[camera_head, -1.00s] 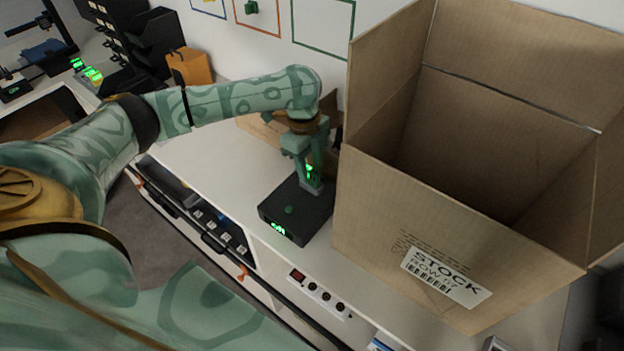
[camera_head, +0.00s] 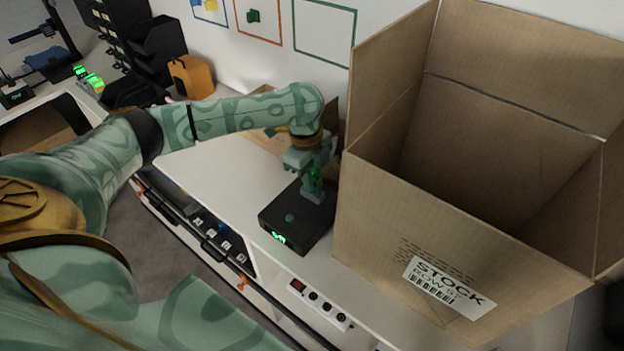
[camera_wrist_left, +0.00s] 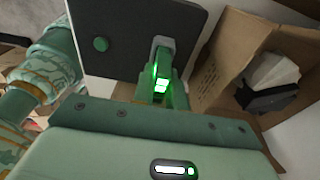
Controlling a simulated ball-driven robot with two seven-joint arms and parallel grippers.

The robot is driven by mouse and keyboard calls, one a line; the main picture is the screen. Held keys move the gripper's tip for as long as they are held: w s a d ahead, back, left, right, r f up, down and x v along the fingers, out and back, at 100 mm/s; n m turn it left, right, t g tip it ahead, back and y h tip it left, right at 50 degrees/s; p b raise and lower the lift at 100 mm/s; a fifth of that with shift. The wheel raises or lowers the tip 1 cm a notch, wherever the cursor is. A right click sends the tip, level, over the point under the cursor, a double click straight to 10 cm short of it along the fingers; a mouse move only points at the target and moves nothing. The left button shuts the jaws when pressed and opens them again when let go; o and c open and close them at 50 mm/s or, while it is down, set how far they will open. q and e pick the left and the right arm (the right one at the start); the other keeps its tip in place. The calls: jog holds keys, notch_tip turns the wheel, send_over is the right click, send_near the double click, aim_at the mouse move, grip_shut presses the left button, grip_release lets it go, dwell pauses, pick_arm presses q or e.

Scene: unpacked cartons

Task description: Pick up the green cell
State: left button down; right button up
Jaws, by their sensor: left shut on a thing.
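The green cell (camera_head: 315,176) shows as a small glowing green piece at the back of a flat black dock (camera_head: 276,222) on the white counter. My left gripper (camera_head: 314,193) points down over that dock and is shut on the cell. In the left wrist view the lit cell (camera_wrist_left: 161,84) sits between the fingers, which hide part of it, in front of the dock (camera_wrist_left: 124,57). I cannot tell whether the cell is seated in the dock or just clear of it. My right gripper is not in view.
A tall open carton (camera_head: 420,235) stands close to the right of the dock. A smaller opened carton (camera_head: 268,140) lies behind my left wrist. The counter left of the dock is clear.

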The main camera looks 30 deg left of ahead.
pick_arm(q)
jog(key=s+d+r+p, duration=0.2)
jog(key=s+r+p, duration=0.1)
jog(key=s+r, duration=0.3)
jog(key=s+d+r+p, duration=0.2)
jog(key=s+r, duration=0.4)
jog(key=s, duration=0.1)
jog(key=shift+d+r+p, duration=0.15)
jog(key=shift+d+p, duration=0.25)
jog(key=shift+s, duration=0.1)
